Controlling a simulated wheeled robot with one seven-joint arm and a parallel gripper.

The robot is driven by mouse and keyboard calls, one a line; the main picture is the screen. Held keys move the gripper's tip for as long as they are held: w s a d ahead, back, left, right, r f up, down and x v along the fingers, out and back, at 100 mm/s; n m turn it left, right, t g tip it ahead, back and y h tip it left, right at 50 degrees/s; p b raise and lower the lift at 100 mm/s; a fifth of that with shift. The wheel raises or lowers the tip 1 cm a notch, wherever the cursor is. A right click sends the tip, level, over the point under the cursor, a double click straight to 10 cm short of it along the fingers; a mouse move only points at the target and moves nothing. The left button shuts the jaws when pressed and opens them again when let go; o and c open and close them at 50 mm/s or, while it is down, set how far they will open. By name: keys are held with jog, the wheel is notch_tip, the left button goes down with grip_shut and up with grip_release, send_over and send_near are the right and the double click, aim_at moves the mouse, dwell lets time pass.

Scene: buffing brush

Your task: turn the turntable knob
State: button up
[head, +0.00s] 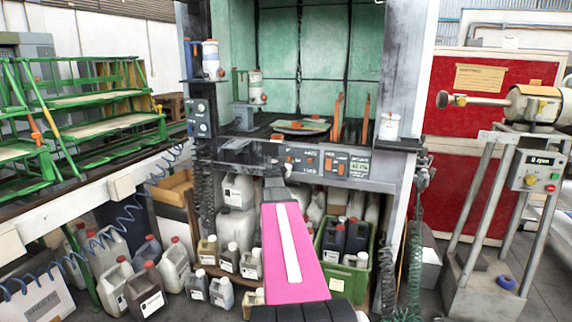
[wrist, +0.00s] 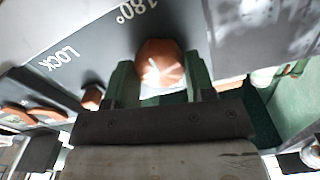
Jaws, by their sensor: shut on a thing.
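An orange faceted knob (wrist: 160,62) with pale marks on its face sits between the two green fingers of my gripper (wrist: 158,78) in the wrist view. The fingers are shut on it from both sides. The white label "180°" is beside the knob, and "LOCK" is further left on the dark panel. In the head view, my pink arm reaches up to the grey control panel (head: 358,170) under the booth. The fingers and held knob cannot be made out clearly there. A round turntable (head: 302,126) lies on the booth floor above the panel.
Other orange knobs are on the panel, including a small one (wrist: 92,97) left of my gripper. Canisters (head: 240,190) and a green crate (head: 350,268) stand below. A green rack (head: 85,110) is at the left and a polishing machine (head: 535,105) at the right.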

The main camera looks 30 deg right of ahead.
jog(key=shift+s, duration=0.1)
jog(key=o, duration=0.9)
jog(key=shift+a, duration=0.1)
jog(key=v, duration=1)
jog(key=shift+s+a, duration=0.2)
jog(key=shift+a, duration=0.05)
jog(key=s+a+f+n+g+y, duration=0.3)
jog(key=s+a+f+g, duration=0.1)
jog(key=a+f, duration=0.55)
jog(key=s+a+f+n+g+y, duration=0.2)
jog(key=s+a+f+g+y, duration=0.15)
jog(key=a+f, duration=0.65)
jog(key=s+a+f+n+g+y, duration=0.1)
jog(key=s+a+f+n+y, duration=0.1)
jog(key=a, duration=0.3)
jog(key=s+a+f+n+g+y, duration=0.2)
jog(key=s+a+f+n, duration=0.1)
jog(key=a, duration=0.3)
jog(key=s+a+f+n+g+y, duration=0.1)
jog(key=s+a+f+n+y, duration=0.1)
jog(key=s+a+f+y, duration=0.1)
jog(key=shift+s+a+f, duration=0.2)
jog(key=shift+s+a, duration=0.3)
jog(key=shift+a, duration=0.15)
jog(key=shift+s+a+f, duration=0.25)
jog(key=shift+s+a, duration=0.25)
jog(key=shift+a, duration=0.15)
